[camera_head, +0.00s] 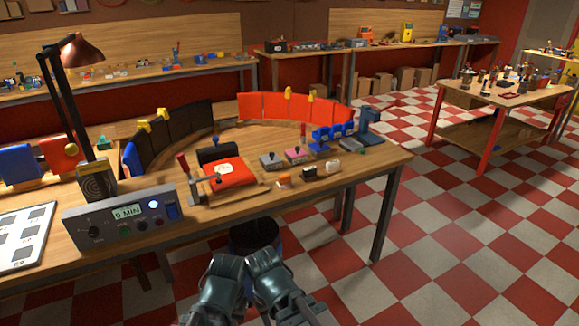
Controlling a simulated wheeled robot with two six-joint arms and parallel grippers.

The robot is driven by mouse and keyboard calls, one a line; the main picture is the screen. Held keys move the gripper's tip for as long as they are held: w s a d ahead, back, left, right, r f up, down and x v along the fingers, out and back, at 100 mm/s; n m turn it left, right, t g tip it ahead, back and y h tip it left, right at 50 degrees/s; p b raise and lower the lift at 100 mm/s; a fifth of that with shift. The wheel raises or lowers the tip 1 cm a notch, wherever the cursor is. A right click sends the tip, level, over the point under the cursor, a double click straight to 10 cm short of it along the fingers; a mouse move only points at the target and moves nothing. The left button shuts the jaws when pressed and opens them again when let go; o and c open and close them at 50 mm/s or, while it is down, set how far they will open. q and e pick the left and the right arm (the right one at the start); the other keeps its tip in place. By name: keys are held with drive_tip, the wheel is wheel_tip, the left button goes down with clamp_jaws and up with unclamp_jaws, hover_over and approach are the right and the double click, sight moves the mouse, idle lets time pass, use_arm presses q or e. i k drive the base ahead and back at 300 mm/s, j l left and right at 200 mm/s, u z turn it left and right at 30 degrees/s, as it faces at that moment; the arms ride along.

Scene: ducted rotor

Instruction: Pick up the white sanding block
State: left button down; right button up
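A small white block (333,167), which looks like the white sanding block, lies near the front edge of the wooden workbench (240,213), toward its right end. A black block (308,172) and an orange-and-white block (284,181) lie in a row to its left. My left gripper (224,277) and my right gripper (264,265) are close together at the bottom middle, in front of the bench and well apart from the block. Their fingers are not clear enough to show whether they are open or shut.
A control box (125,218) reading 0 MIN stands left. The bench front right of it is mostly clear. Checkered floor (440,240) is open to the right.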

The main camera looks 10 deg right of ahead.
sight(332, 168)
drive_tip(key=i+l, duration=0.45)
drive_tip(key=i, duration=0.15)
drive_tip(key=i+l+z, duration=0.1)
drive_tip(key=i+l, duration=0.3)
drive_tip(key=i, duration=0.15)
